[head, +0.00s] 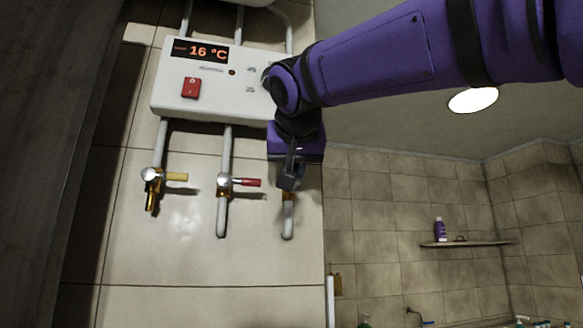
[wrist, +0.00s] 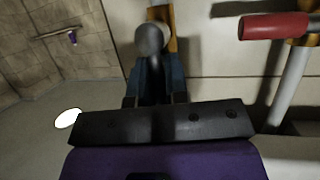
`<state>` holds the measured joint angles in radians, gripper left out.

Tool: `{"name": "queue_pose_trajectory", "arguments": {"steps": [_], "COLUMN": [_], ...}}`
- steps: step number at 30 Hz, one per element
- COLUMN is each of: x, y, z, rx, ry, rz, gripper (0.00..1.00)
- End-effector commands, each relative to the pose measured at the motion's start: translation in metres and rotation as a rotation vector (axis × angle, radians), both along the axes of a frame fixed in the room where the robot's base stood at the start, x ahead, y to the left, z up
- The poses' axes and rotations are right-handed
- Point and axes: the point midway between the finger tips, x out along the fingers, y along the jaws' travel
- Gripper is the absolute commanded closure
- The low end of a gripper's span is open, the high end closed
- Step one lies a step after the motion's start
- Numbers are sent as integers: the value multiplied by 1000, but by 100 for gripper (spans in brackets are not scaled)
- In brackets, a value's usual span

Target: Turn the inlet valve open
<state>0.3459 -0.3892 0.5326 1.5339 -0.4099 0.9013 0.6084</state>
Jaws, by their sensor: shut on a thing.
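Three pipes come down from a white water heater, each with a valve. The left valve has a yellow handle (head: 176,177); the middle one has a red handle (head: 246,182), which also shows at the upper right of the wrist view (wrist: 275,26). My gripper (head: 291,178) is at the right-hand valve, shut on its handle, which my fingers mostly hide. In the wrist view a round grey valve hub (wrist: 150,38) stands just beyond my fingertips (wrist: 155,82), in front of brass-coloured metal. The handle's colour and exact angle cannot be made out.
The white heater (head: 210,80) reads 16 °C and has a red switch (head: 191,88); my arm passes over its right edge. A wall shelf (head: 465,243) with a purple bottle (head: 440,228) is at the right. Tiled wall below the pipes is bare.

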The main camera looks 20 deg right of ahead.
Motion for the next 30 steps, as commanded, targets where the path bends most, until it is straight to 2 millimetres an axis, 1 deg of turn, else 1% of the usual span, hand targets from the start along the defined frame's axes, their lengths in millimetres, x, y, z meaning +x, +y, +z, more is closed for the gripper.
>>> {"name": "queue_pose_trajectory", "arguments": {"steps": [1, 4, 5, 6, 7, 15, 19, 23, 30], "x": [2, 2, 2, 2, 2, 0, -7, -23, -64], "y": [0, 0, 0, 0, 0, 0, 2, 7, 19], "z": [-9, -9, -8, -8, -8, -5, -1, 6, 23], "rx": [0, 0, 0, 0, 0, 0, -1, -1, 0], "ry": [23, 23, 23, 23, 23, 14, 12, 10, 12], "rz": [-1, -1, -1, -1, -1, -2, -2, 0, -1], "gripper": [100, 100, 78, 69, 63, 63, 63, 63, 63]}}
